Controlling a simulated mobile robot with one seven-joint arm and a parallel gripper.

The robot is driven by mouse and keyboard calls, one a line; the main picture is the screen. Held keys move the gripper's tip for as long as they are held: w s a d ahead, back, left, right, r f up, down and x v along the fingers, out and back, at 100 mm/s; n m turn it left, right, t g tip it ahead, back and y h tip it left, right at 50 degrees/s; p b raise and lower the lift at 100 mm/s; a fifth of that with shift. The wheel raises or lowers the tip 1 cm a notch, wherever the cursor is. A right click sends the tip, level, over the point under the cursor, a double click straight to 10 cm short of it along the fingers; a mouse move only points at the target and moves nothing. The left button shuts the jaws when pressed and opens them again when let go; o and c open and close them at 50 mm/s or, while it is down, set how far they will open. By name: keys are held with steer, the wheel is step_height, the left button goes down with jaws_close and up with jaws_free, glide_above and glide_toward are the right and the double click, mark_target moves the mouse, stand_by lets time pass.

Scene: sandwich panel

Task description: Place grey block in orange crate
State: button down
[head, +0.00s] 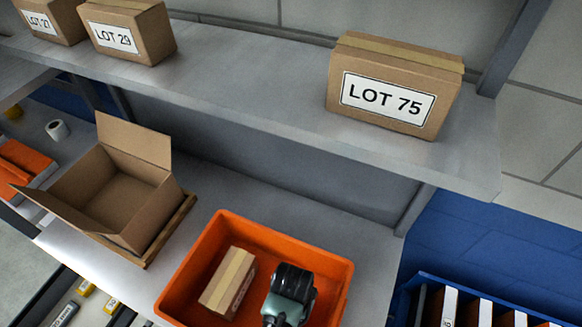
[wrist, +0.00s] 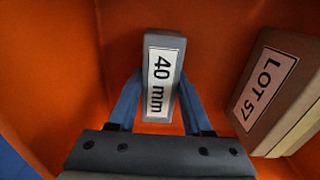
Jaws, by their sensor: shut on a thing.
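The orange crate (head: 203,247) stands on the lower bench in the head view, and its orange inside (wrist: 60,60) fills the wrist view. My gripper (wrist: 160,98) is inside the crate. Its two blue fingers are shut on the grey block (wrist: 164,42), which has a white label reading "40 mm". The crate floor and walls surround the block; I cannot tell whether the block touches the floor. In the head view my gripper (head: 289,298) is seen from above, over the crate's right half, and it hides the block.
A small carton (head: 229,283), labelled LOT 57 in the wrist view (wrist: 276,88), lies in the crate to the left in the head view. An open cardboard box (head: 120,195) stands left of the crate. A shelf (head: 240,90) holding the LOT 75 box (head: 395,85) runs above the bench.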

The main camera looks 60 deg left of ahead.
steer(key=shift+a+f, duration=0.15)
steer(key=shift+f, duration=0.6)
steer(key=shift+f, duration=0.15)
steer(key=shift+c, duration=1.6)
jaws_free()
step_height(320, 180, up, 12)
steer(key=shift+r+b, duration=0.2)
steer(key=shift+b, duration=0.15)
